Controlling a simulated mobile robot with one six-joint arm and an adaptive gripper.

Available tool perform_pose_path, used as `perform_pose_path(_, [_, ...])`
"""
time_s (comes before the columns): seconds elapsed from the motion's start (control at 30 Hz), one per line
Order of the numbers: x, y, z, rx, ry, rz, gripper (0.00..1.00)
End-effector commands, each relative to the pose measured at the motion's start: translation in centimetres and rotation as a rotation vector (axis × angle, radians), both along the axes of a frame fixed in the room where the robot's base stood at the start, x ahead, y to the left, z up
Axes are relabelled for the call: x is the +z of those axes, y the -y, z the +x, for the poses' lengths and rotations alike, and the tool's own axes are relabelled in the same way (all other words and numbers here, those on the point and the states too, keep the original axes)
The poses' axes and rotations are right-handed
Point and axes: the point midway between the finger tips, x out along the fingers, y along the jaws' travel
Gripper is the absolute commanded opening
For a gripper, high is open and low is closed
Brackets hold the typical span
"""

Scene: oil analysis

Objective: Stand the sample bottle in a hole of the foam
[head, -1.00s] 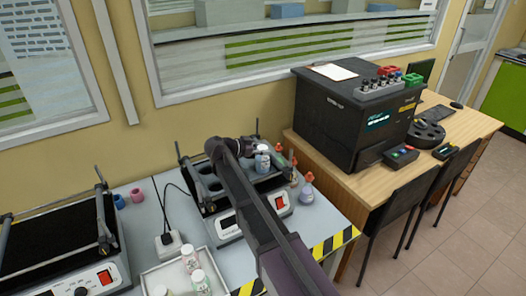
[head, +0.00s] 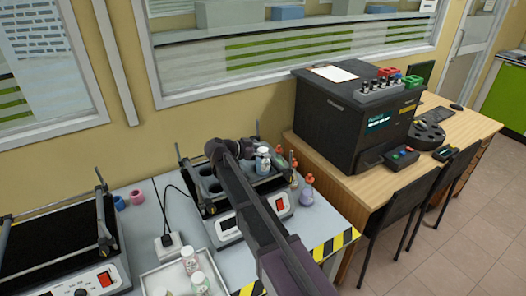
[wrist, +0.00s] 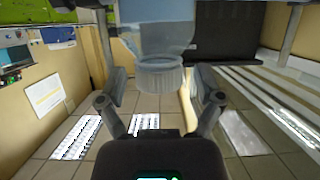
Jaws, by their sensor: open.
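The sample bottle (head: 263,160), pale with a white cap, is upright at the right part of the dark foam (head: 207,181) on the shaker. The foam has several round holes. The bottle's lower part is hard to make out, so I cannot tell how deep it sits in a hole. My gripper (head: 246,149) is beside the bottle, at its left. In the wrist view my gripper (wrist: 163,88) is open, its fingers apart on either side of the clear bottle with its ribbed cap (wrist: 160,77).
Flasks with coloured liquid (head: 306,190) stand close right of the shaker. A white tray (head: 160,279) with two more bottles (head: 190,259) is in front. A second shaker (head: 60,262) is at the left. A large black machine (head: 350,115) stands on the wooden desk.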

Motion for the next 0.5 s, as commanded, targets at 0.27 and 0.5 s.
perform_pose_path(0.27, [1.4, -2.1, -1.4, 0.002, 0.001, 0.0, 0.85])
perform_pose_path(0.5, [2.9, -5.1, -3.5, 0.002, 0.0, 0.0, 0.85])
